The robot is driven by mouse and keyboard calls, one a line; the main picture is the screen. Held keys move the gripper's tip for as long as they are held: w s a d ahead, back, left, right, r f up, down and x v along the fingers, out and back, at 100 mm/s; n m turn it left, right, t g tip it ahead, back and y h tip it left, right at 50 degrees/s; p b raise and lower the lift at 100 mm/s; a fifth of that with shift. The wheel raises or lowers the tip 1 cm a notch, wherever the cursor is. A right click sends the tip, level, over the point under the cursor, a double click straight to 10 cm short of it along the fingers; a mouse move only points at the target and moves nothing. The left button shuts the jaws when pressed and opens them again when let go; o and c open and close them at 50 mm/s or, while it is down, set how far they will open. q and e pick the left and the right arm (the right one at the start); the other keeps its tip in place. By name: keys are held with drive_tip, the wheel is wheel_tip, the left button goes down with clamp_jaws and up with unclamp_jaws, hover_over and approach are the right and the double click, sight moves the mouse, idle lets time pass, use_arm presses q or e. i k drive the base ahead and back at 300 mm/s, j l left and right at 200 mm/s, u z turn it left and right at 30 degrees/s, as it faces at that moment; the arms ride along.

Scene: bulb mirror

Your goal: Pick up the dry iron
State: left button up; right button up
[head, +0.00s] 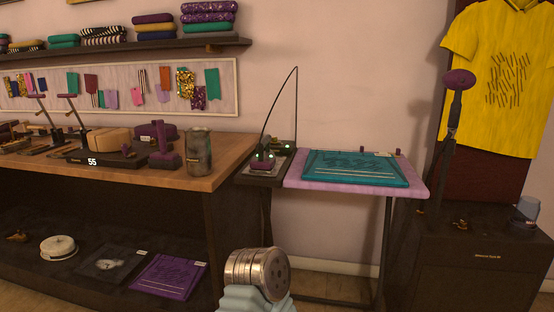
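An iron-like object (262,163), purple with small green lights, sits on a dark stand between the wooden table and the ironing board. A thin black cord rises from it in a tall arc. It looks like the dry iron, but it is small and dim, so I cannot be sure. A purple tool with an upright handle (165,150) also stands on the wooden table; its kind is unclear. Neither of my grippers is in view. A rounded metal part low in the middle appears to be mine.
A pink ironing board (418,188) carries a teal folded cloth (356,168). A metal cup (199,151) stands near the right edge of the wooden table (225,150). A dark cabinet (475,265) with a steamer (458,82) is at right. Floor shows under the board.

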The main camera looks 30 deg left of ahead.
sight(265, 162)
drive_tip(key=u, duration=1.25)
